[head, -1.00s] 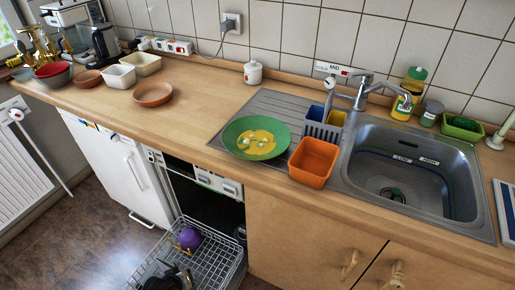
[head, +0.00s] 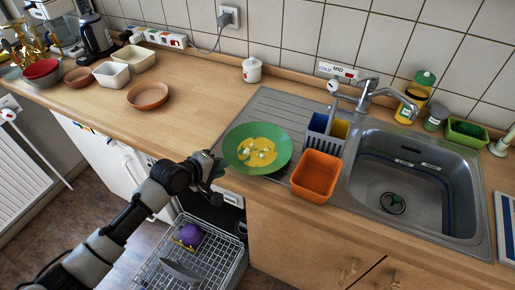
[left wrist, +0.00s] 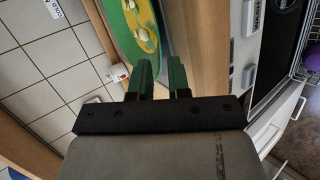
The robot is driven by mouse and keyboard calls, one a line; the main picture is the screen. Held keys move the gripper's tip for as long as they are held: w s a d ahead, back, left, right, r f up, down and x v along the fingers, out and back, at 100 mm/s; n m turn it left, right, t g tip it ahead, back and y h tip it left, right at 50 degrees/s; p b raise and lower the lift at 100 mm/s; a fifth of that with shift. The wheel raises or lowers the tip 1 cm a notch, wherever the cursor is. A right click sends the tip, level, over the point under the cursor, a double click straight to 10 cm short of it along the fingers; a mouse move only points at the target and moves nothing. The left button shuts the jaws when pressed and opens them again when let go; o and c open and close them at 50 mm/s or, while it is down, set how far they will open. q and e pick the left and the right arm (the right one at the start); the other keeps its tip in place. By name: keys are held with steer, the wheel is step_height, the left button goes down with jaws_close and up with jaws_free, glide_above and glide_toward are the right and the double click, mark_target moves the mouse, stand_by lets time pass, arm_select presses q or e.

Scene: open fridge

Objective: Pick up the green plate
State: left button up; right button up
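The green plate (head: 281,143) holds yellow food with pale pieces and rests on the ribbed drainer beside the sink, with its near side close to the counter's front edge. My left gripper (head: 216,167) is just left of the plate in the head view, near the counter's front edge, and looks apart from it. The left wrist view shows its two dark green fingers (left wrist: 161,75) spread with a gap and nothing held. The plate also shows there (left wrist: 116,30), beyond the fingers. My right gripper is not in view.
An orange container (head: 315,178) stands right of the plate, with a blue and yellow caddy (head: 325,135) behind it. The sink (head: 410,190) is further right. An open dishwasher rack (head: 205,262) lies below the counter.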

mark_target(232, 164)
arm_select(q)
steer(key=shift+p+x, duration=0.55)
steer(key=shift+x, duration=2.1)
steer(key=shift+d+r, duration=0.1)
steer(key=shift+s, duration=0.1)
jaws_close()
steer(key=shift+r, duration=0.1)
